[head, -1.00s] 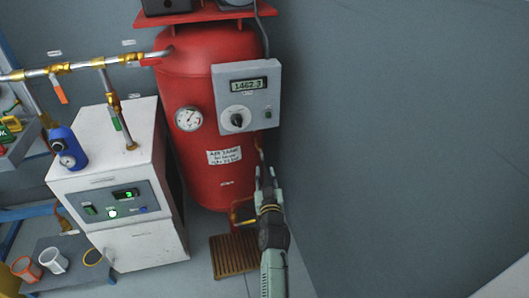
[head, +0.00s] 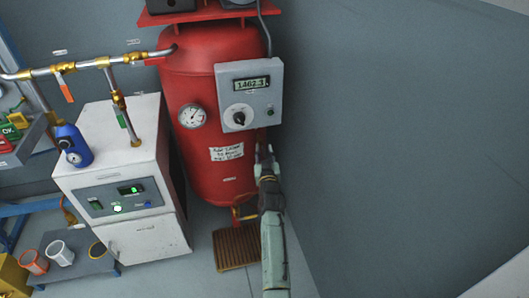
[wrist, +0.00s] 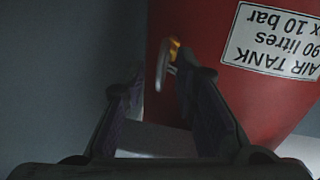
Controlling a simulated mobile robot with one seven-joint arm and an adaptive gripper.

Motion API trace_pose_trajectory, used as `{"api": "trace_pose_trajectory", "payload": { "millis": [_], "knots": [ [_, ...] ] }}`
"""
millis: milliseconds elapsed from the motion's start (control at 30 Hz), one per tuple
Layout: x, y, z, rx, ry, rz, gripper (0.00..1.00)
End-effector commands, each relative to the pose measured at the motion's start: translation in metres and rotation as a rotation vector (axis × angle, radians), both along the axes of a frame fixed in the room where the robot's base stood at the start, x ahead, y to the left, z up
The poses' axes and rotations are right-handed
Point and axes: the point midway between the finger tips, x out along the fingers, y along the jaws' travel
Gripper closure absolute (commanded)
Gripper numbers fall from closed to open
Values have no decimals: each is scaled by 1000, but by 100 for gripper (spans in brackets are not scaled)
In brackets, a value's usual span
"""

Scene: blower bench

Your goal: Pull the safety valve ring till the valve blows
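The safety valve shows in the wrist view as a small brass fitting (wrist: 174,46) on the side of the red air tank (head: 195,85). Its pale metal ring (wrist: 161,66) hangs from it, seen nearly edge-on. My gripper (wrist: 155,80) is open, with one dark finger on each side of the ring's line. The ring appears between the fingertips, nearer the right one; I cannot tell whether they touch. In the head view my gripper (head: 265,157) is beside the tank's lower right side, and the valve is too small or hidden to make out.
A grey control box (head: 250,95) with a display and knob is on the tank above my gripper. A pressure gauge (head: 192,116) is to its left. A white cabinet (head: 130,185) stands left of the tank. A wooden grate (head: 236,248) lies below. The grey wall is at right.

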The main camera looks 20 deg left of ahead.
Motion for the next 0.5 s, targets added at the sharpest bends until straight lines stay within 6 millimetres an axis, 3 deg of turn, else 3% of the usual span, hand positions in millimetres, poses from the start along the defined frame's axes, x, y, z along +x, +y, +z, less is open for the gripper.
{"api": "trace_pose_trajectory", "payload": {
  "millis": [367,500],
  "knots": [
    [0,-1,0,0,0,-1,100],
    [0,-1,0,0,0,-2,100]
  ]
}}
